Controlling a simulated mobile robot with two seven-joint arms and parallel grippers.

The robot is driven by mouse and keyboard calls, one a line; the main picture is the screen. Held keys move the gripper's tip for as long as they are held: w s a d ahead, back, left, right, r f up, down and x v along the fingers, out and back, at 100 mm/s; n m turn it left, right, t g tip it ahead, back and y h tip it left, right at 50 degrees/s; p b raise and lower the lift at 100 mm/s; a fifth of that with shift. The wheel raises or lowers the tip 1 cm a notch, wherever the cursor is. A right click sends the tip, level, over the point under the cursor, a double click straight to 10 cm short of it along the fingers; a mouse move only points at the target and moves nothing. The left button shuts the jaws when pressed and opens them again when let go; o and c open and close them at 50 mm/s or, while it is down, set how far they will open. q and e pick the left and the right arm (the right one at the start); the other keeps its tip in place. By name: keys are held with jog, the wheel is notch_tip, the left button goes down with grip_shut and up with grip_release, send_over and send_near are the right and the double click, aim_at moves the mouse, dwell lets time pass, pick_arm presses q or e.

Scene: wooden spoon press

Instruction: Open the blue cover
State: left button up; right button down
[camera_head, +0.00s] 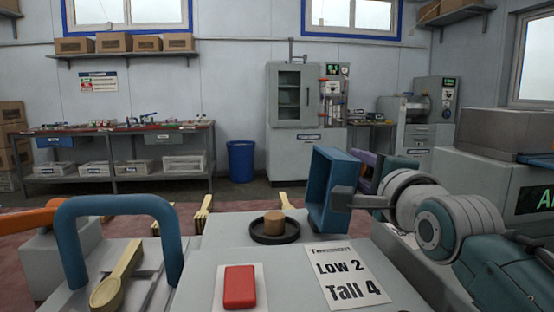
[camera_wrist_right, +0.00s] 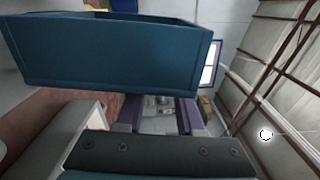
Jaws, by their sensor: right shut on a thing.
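The blue cover (camera_head: 322,200) is a hollow box held in the air on its side, its open side facing left in the head view. It is up and to the right of a round black dish (camera_head: 275,234) with a wooden cylinder (camera_head: 274,222) on it, apart from both. My right gripper (camera_head: 350,197) is shut on the cover's right side. The cover also fills the upper part of the right wrist view (camera_wrist_right: 105,55). The fingertips are partly hidden there. My left gripper is not in view.
A red block (camera_head: 239,286) lies on a pale pad in front of the dish. A card (camera_head: 347,275) reads "Low 2, Tall 4". Several spoon-like pieces (camera_head: 203,212) lie behind.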

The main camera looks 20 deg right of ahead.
jog(key=shift+w+a+r+n, duration=0.1)
jog(key=shift+a+r+n, duration=0.25)
jog(key=shift+a+n, duration=0.15)
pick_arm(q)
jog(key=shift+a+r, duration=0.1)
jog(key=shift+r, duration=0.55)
